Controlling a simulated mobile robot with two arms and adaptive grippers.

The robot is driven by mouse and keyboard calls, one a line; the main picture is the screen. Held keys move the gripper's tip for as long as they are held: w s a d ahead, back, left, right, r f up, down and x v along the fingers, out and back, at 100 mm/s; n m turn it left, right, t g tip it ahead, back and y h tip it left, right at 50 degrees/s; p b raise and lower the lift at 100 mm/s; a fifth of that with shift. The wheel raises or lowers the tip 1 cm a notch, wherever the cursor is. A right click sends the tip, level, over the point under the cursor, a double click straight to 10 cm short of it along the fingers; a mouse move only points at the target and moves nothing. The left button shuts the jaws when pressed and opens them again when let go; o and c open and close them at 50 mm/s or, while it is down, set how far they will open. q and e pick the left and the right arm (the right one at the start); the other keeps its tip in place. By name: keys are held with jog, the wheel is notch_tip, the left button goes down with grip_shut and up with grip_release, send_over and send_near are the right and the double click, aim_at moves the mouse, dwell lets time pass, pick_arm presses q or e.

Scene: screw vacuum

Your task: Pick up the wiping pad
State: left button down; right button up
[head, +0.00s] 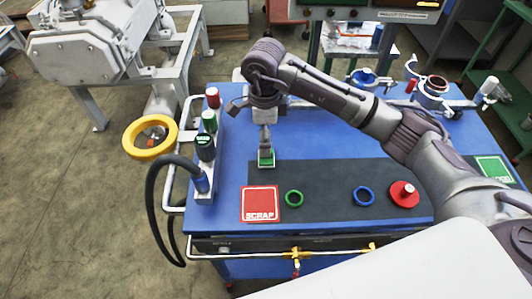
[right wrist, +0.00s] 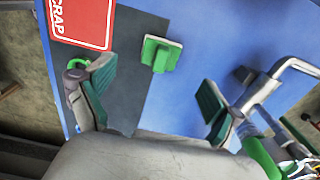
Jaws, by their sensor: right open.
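The wiping pad is a small green block with a raised green grip and a pale underside. It lies on the blue table, at the dark mat's edge, in the head view (head: 266,159), and near the top middle in the right wrist view (right wrist: 161,54). My right gripper (right wrist: 157,84) is open and empty. The pad appears beyond the gap between its green-lined fingers, apart from them. In the head view the right gripper is above and close to the pad; its fingers are partly hard to make out. My left gripper is not in view.
A post with coloured cylinders (head: 205,150) and a black hose (head: 153,210) stands at left. Pipe clamps (head: 430,90) line the back right.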

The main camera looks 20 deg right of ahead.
jog(key=shift+f, duration=0.75)
jog(key=shift+w+f, duration=0.1)
jog(key=shift+f, duration=0.25)
notch_tip(320, 180, down, 2)
jog(key=shift+a+f+p, duration=0.1)
jog(key=shift+f+p, duration=0.05)
jog(key=shift+p, duration=0.55)
notch_tip(320, 180, down, 2)
jog(key=shift+f, duration=0.5)
jog(key=shift+c, duration=0.4)
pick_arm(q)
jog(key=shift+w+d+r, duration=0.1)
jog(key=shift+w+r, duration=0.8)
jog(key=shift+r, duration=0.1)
pick_arm(e)
jog(key=c, duration=1.1)
jog(key=shift+c, duration=0.2)
